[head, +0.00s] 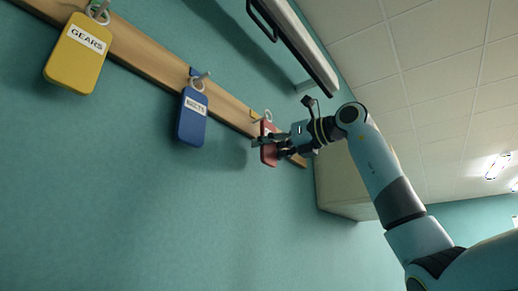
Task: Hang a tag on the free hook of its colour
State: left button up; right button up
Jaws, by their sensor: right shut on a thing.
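A red tag (268,148) is at the right end of the wooden hook rail (150,58), held by my right gripper (270,142), which is shut on it. The fingers cover part of the tag. A ring shows at its top, close to a hook with a yellowish base (255,114); I cannot tell whether the ring is around that hook. A blue tag (191,122) hangs by its ring from a hook with a blue base (195,73). A yellow tag (78,52) labelled GEARS hangs from a hook (98,12) at the upper left. My left gripper is out of view.
A long pale fixture with a dark handle (262,20) is on the wall above the rail. A beige cabinet (345,180) stands behind my right arm. The teal wall (130,210) below the tags is bare.

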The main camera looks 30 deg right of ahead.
aim_at(271, 146)
jog(key=shift+b+v, duration=0.9)
jog(key=shift+v, duration=1.45)
